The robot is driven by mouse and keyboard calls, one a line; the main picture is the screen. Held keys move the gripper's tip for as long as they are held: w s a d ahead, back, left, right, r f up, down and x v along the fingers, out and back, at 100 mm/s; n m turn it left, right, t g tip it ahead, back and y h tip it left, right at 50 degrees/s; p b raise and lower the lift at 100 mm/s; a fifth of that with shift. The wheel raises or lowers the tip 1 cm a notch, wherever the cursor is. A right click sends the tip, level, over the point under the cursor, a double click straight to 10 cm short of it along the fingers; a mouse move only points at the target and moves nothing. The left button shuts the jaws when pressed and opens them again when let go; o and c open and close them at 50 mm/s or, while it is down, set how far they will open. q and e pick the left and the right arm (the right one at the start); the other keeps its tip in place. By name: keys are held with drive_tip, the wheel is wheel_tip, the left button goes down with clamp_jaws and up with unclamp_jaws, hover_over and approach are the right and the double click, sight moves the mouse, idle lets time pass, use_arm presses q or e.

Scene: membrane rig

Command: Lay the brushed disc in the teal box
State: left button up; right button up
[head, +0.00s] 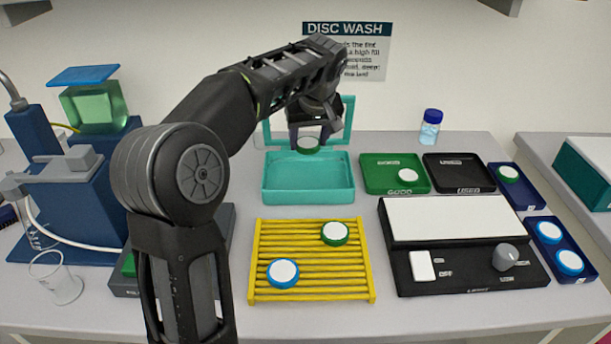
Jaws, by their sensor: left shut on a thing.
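The teal box (308,192) is an open, shallow tray at the middle back of the bench. My left gripper (308,134) is above the rear part of the box and is shut on a green-rimmed disc (307,146) with a pale face. The disc appears to be held clear of the box floor; its exact height is hard to tell. The visible floor of the box looks empty. No brushing mark can be made out on the disc. My right gripper is not in view.
A yellow slatted rack (310,283) in front holds a green-rimmed disc (335,233) and a blue-rimmed disc (283,273). A green tray (380,180) with one disc and an empty black tray (458,172) stand right of the box. A glass beaker (55,278) is at left.

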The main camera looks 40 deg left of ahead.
use_arm(q)
hover_over(307, 180)
drive_tip(key=s+d, duration=0.1)
drive_tip(key=shift+d+f, duration=0.15)
drive_tip(key=shift+f, duration=2.95)
drive_tip(key=shift+f, duration=1.9)
drive_tip(key=shift+f, duration=0.15)
drive_tip(key=o, duration=1.3)
